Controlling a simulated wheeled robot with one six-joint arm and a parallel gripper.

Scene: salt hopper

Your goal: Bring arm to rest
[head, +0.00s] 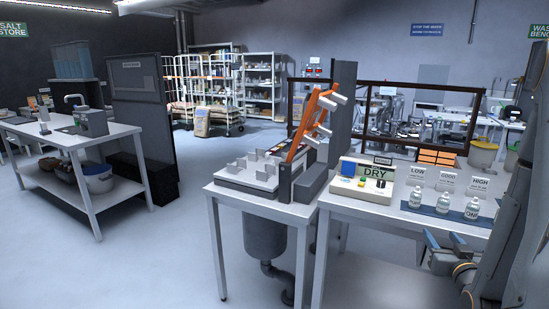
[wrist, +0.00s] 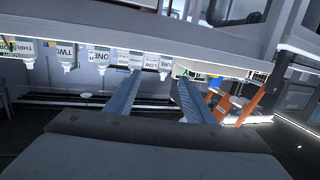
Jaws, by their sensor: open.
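My gripper (head: 446,258) is at the lower right of the head view, at the end of my grey arm, beside the front edge of the right table (head: 350,210). In the wrist view its two long blue-grey fingers (wrist: 156,90) stand apart with nothing between them. The picture there looks upside down. Small white-labelled bottles (wrist: 101,58) hang from the tabletop edge in that view, beyond the fingertips. In the head view the bottles (head: 443,202) stand upright on a blue mat. The gripper touches none of them.
Cards reading LOW and HIGH (head: 480,184) stand behind the bottles. A DRY display box (head: 366,175) is to their left. An orange rack (head: 312,125) stands on the middle table. A sink bench (head: 60,139) is at left. Open floor (head: 150,255) lies between.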

